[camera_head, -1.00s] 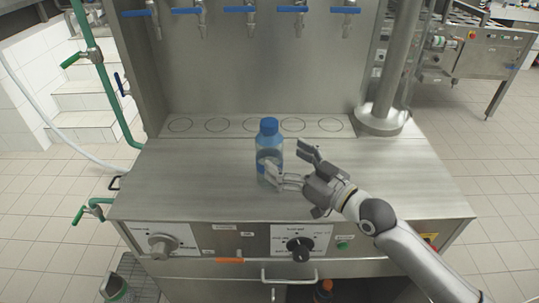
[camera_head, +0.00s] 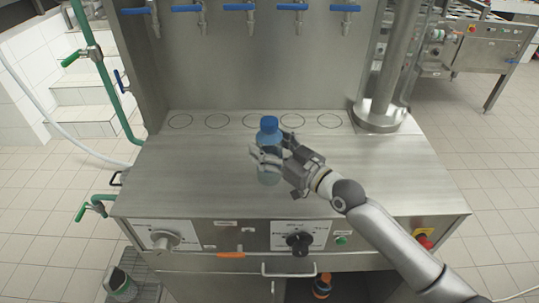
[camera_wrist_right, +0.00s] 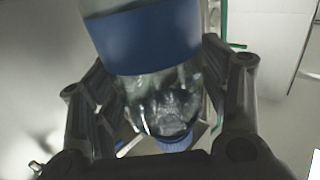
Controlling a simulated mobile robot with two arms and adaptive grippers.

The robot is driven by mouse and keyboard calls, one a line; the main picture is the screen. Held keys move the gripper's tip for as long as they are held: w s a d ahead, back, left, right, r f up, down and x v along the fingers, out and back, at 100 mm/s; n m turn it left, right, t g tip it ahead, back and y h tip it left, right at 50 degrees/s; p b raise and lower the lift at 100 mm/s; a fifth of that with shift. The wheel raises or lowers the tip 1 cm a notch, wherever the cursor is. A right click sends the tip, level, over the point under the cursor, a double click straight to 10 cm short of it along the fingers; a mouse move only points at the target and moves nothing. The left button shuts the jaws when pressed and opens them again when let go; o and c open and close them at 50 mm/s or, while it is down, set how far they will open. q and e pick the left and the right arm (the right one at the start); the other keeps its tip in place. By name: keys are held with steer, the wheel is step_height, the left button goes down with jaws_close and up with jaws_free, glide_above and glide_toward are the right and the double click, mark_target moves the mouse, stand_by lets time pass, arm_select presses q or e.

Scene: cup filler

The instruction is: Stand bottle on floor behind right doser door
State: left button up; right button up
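A clear bottle (camera_head: 269,177) with a blue cap (camera_head: 269,124) and a blue band stands upright on the steel worktop (camera_head: 190,180). My right gripper (camera_head: 268,156) has its fingers around the bottle's upper body, one on each side. In the right wrist view the bottle (camera_wrist_right: 155,40) lies between the two fingers, very close to both; whether they press on it I cannot tell. The cabinet floor is mostly hidden. My left gripper is out of view.
Taps with blue levers (camera_head: 248,8) hang above the back of the worktop. A steel column (camera_head: 380,115) rises at its right rear. Knobs (camera_head: 298,241) and a bar handle (camera_head: 289,269) stick out at the front. Much of the worktop is clear.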

steer(key=c, duration=0.9)
steer(key=shift+r, duration=0.1)
steer(key=shift+c, duration=0.2)
steer(key=shift+r, duration=0.1)
